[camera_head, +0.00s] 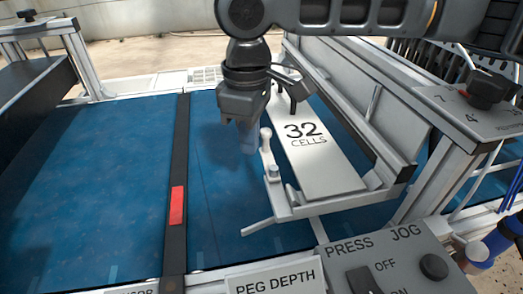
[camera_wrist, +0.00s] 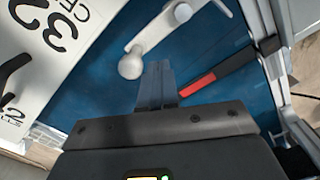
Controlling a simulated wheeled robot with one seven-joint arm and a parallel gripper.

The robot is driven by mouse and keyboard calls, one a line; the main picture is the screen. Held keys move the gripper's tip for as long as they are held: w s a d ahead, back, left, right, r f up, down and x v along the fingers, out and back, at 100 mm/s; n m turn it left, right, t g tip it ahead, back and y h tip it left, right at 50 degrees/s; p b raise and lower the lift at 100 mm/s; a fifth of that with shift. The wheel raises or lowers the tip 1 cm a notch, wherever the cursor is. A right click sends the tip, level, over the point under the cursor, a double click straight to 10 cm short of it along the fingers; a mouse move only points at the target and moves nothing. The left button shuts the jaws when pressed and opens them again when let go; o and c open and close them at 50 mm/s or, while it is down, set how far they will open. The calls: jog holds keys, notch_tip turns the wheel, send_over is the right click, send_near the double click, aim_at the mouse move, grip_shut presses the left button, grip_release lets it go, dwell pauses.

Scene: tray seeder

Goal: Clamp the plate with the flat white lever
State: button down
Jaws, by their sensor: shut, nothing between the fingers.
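The white plate (camera_head: 309,165) marked "32 CELLS" lies in a light grey frame; part of it shows at the left of the wrist view (camera_wrist: 45,50). The white lever (camera_head: 268,155) stands along the plate's left edge in the head view, with a rounded knob at its upper end. In the wrist view the lever (camera_wrist: 154,38) runs from a round pivot at upper right to a ball knob (camera_wrist: 130,65). My gripper (camera_head: 248,146) is shut and empty, just left of the knob. In the wrist view its fingertips (camera_wrist: 157,72) are close beside the ball, apparently apart from it.
A blue belt (camera_head: 100,170) lies below, crossed by a dark bar with a red mark (camera_head: 177,205). A control panel (camera_head: 385,265) stands in front. A rail with a black knob (camera_head: 487,88) is at right. Open room lies left of my gripper.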

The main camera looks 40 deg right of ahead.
jog(key=shift+f, duration=0.8)
jog(key=shift+d, duration=0.2)
